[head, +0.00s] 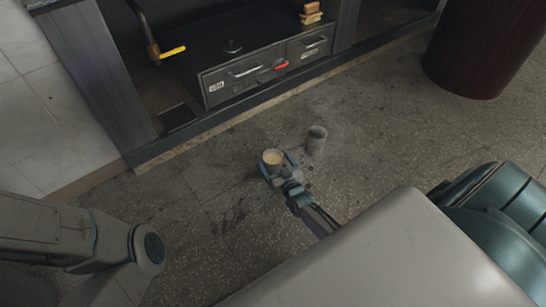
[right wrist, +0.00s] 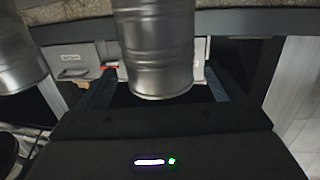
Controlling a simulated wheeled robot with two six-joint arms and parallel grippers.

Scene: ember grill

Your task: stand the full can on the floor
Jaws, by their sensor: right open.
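The full can (head: 273,157), with a tan filling showing at its top, is upright and appears to stand on the floor (head: 215,165). My right gripper (head: 277,164) is open, its fingers on either side of this can. In the right wrist view the ribbed metal can (right wrist: 156,50) is between the spread fingers; its far end is cut off by the frame. A second grey can (head: 316,141) stands upright just to the right, with no tan filling visible. It also shows in the right wrist view (right wrist: 20,60). My left gripper is out of view.
A dark cabinet with two drawers (head: 245,72) stands behind, with a red item (head: 281,66) at its front. A yellow-handled object (head: 172,52) is at the left, stacked blocks (head: 311,14) on top. A dark round drum (head: 484,45) stands at the right. Floor to the left is clear.

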